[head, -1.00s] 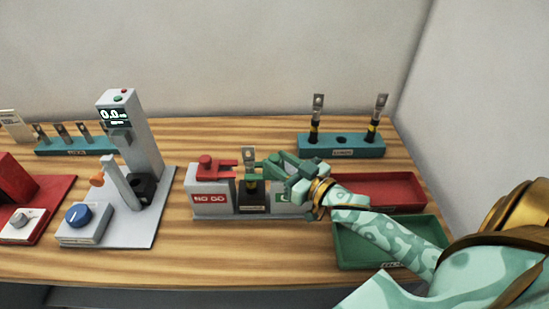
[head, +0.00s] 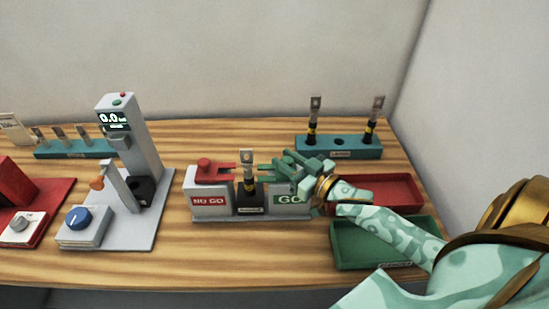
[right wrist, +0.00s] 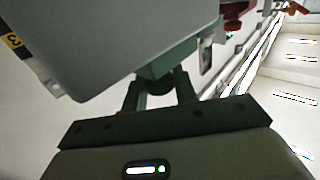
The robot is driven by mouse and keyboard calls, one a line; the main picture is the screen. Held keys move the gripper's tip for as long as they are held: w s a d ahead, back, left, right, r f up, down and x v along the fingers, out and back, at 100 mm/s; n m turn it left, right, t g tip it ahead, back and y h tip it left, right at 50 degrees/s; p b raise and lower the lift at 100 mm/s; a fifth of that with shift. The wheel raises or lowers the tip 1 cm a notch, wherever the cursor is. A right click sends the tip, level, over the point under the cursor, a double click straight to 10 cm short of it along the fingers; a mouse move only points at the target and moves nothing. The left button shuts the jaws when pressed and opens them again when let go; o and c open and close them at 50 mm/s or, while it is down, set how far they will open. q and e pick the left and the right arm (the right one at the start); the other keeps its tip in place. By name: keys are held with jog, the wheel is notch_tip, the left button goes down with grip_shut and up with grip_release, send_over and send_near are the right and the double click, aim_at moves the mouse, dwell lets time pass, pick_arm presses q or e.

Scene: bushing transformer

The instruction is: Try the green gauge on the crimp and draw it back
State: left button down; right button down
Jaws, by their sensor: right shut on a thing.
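The green gauge (head: 272,168) is a forked piece with its prongs pointing left, above the block marked GO. My right gripper (head: 300,172) is shut on the gauge's right end. The crimp (head: 248,187) is on an upright lug with a yellow band, standing in the dark holder (head: 250,204) between the GO and NO GO blocks. The prong tips are just right of it and look clear of it. The right wrist view shows the gripper (right wrist: 163,95) around a green part of the gauge (right wrist: 168,60); its prongs are hidden there. My left gripper is not in view.
The red gauge (head: 215,172) rests on the NO GO block at left. Behind is a teal rack (head: 340,150) with two lugs. A red tray (head: 405,190) and a green tray (head: 350,262) lie right, under my arm. A grey test stand (head: 150,225) stands left.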

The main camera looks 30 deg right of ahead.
jog(key=shift+s+d, duration=0.3)
jog(key=shift+d, duration=0.2)
jog(key=c, duration=1.5)
grip_release()
jog(key=shift+o, duration=0.2)
jog(key=shift+d, duration=0.15)
jog(key=shift+s, duration=0.15)
jog(key=shift+s+p, duration=0.35)
jog(key=p+v, duration=0.5)
jog(key=v, duration=1)
jog(key=shift+s+d, duration=0.2)
